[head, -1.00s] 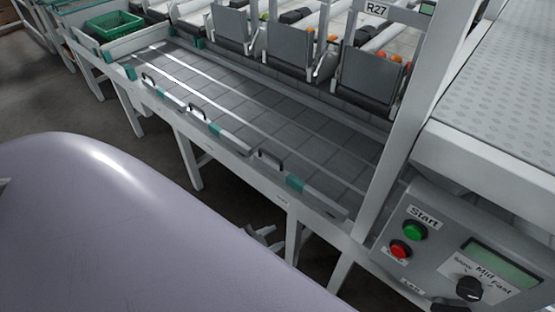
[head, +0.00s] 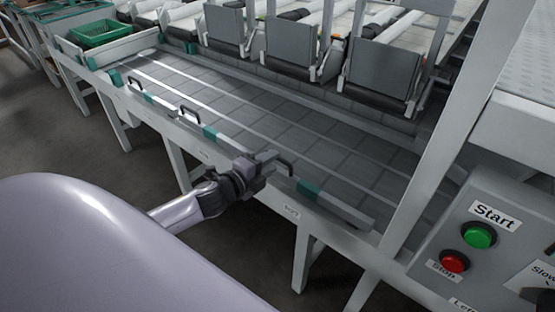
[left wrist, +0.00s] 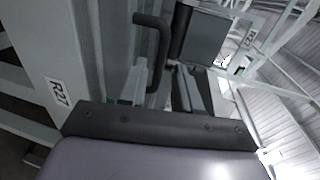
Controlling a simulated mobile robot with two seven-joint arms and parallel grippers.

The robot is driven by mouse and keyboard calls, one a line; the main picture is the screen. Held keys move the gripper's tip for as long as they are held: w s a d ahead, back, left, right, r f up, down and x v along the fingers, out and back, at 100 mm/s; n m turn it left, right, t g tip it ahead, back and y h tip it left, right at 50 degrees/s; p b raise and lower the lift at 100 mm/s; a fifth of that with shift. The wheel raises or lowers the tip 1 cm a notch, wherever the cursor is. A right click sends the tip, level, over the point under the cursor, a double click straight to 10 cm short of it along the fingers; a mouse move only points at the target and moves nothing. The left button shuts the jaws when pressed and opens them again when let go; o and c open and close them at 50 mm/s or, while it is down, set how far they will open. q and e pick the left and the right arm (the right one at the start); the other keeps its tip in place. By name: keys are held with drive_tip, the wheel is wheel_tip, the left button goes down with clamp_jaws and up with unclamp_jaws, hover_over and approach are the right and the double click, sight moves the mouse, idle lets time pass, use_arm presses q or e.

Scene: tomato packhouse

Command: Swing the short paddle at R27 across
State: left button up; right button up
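Low grey paddles with teal blocks and black handles lie along the belt's near edge in the head view. The nearest black handle (head: 285,165) stands beside a teal block (head: 309,188) on the short grey paddle (head: 343,209). My left gripper (head: 271,160) is at this handle, its fingers apart and just left of it; contact cannot be told. In the left wrist view, the black handle (left wrist: 151,38) rises ahead of the fingers (left wrist: 160,88). An R27 label (left wrist: 60,92) is on the pale rail at left. My right gripper is out of view.
A grey tiled belt (head: 250,110) runs behind the paddles, with grey chute flaps (head: 385,75) beyond. A white post (head: 440,130) and a control box with green Start (head: 480,235) and red Stop (head: 454,261) buttons stand right. A green crate (head: 95,32) is far left.

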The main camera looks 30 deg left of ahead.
use_arm(q)
drive_tip(key=shift+x, duration=1.9)
drive_tip(key=shift+c, duration=0.3)
drive_tip(key=shift+f, duration=0.1)
clamp_jaws()
